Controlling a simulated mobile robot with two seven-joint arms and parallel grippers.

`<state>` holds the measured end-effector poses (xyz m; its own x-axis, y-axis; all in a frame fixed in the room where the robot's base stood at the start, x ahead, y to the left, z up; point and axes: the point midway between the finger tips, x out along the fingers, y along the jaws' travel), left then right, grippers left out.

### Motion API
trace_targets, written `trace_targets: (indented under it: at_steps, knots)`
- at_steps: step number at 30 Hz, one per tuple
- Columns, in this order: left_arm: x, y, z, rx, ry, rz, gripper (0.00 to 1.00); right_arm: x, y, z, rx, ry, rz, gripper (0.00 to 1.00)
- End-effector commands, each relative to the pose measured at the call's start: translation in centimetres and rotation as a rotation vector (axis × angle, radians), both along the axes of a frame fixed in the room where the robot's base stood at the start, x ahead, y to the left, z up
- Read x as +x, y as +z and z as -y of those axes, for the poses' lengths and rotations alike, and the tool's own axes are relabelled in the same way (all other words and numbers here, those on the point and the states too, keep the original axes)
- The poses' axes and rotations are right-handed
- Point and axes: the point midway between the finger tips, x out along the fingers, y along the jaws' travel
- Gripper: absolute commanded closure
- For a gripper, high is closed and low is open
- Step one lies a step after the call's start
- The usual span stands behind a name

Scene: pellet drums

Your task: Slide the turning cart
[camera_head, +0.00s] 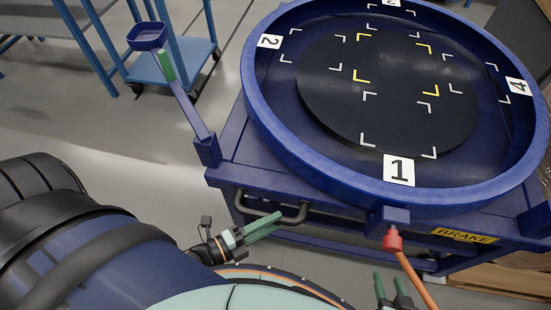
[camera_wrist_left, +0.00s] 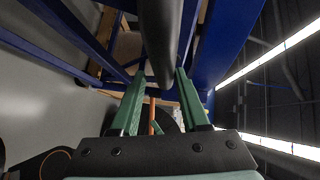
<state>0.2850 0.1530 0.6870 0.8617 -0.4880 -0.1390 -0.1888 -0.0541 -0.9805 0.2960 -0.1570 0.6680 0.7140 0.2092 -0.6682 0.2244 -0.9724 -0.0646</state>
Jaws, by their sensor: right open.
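The blue turning cart (camera_head: 236,176) fills the right of the head view, with a round rimmed turntable (camera_head: 262,119) on top. A black handle bar (camera_head: 296,217) runs along its near side; it also shows in the left wrist view (camera_wrist_left: 161,38). My left gripper (camera_head: 279,219) is at this bar, and in the left wrist view (camera_wrist_left: 160,74) the bar appears between its two parted green fingers. Contact cannot be told. My right gripper (camera_head: 388,281) is open at the bottom edge, left of the orange brake lever (camera_head: 415,280) with its red knob (camera_head: 393,241).
A yellow BRAKE label (camera_head: 464,236) is on the cart's near side. A blue post with a green grip and a small tray (camera_head: 147,37) rises at the cart's left corner. A blue wheeled trolley (camera_head: 172,68) stands behind. Grey floor (camera_head: 120,125) is clear to the left.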

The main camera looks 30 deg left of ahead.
Motion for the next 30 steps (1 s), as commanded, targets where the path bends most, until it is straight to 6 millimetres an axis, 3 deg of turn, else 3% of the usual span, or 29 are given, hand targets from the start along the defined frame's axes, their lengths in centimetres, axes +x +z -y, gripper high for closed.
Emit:
trace_targets:
  at_steps: [9, 15, 27, 30]
  knots:
    - [-6.2, 0.7, -3.4, 0.002, -0.001, -0.008, 0.58, -0.4, -0.3, -0.1, 0.001, 0.001, -0.009, 0.5]
    - [-8.7, 1.3, -4.8, 0.002, -0.002, -0.004, 0.58, -0.5, -0.4, -0.1, 0.001, 0.002, -0.013, 0.5]
    - [-9.5, 1.5, -5.3, 0.001, -0.002, -0.002, 0.58, -0.5, -0.3, -0.2, 0.003, 0.004, -0.011, 0.5]
    - [-9.5, 1.5, -5.3, 0.001, -0.002, -0.002, 0.48, -0.5, -0.3, -0.2, 0.003, 0.004, -0.011, 0.5]
